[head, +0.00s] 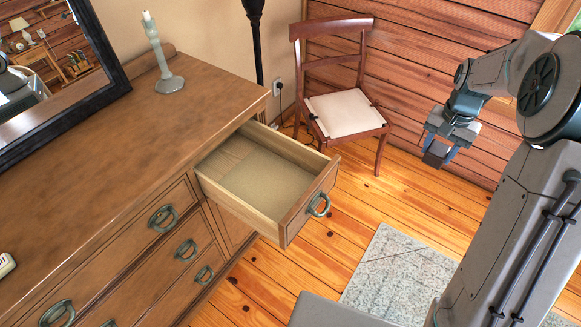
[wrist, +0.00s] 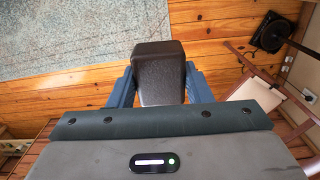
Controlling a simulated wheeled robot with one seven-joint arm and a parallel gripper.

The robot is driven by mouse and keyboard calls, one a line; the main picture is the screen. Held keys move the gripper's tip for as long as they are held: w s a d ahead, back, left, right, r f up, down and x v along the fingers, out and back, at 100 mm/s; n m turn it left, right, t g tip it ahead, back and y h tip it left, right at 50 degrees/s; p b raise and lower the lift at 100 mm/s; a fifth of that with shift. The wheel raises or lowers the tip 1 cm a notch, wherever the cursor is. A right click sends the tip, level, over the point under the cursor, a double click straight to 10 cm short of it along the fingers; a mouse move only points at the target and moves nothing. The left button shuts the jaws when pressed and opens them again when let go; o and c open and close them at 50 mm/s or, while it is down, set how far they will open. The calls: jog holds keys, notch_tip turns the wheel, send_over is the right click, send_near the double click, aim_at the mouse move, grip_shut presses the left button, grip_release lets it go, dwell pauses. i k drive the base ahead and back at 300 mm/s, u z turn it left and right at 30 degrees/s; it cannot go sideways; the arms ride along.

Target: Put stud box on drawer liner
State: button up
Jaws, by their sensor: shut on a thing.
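The stud box (wrist: 158,72) is a small dark brown box with rounded edges. My gripper (head: 437,150) is shut on it, with the two blue fingers on either side of the box in the wrist view (wrist: 158,85). The box also shows below the fingers in the head view (head: 437,154), held in the air to the right of the chair. The drawer liner (head: 268,185) is a beige sheet on the floor of the open top drawer of the dresser. The liner is bare, and my gripper is well to the right of it.
The open drawer (head: 297,222) juts out from the wooden dresser (head: 110,140). A candlestick (head: 168,80) and a dark-framed mirror (head: 105,60) stand on the dresser. A chair (head: 345,113) stands behind the drawer, by a dark pole (head: 255,40). A grey rug (head: 400,270) lies on the floor.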

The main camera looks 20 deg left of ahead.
aim_at(270, 186)
jog(key=u, duration=0.55)
jog(key=i, duration=0.85)
jog(key=u, duration=0.8)
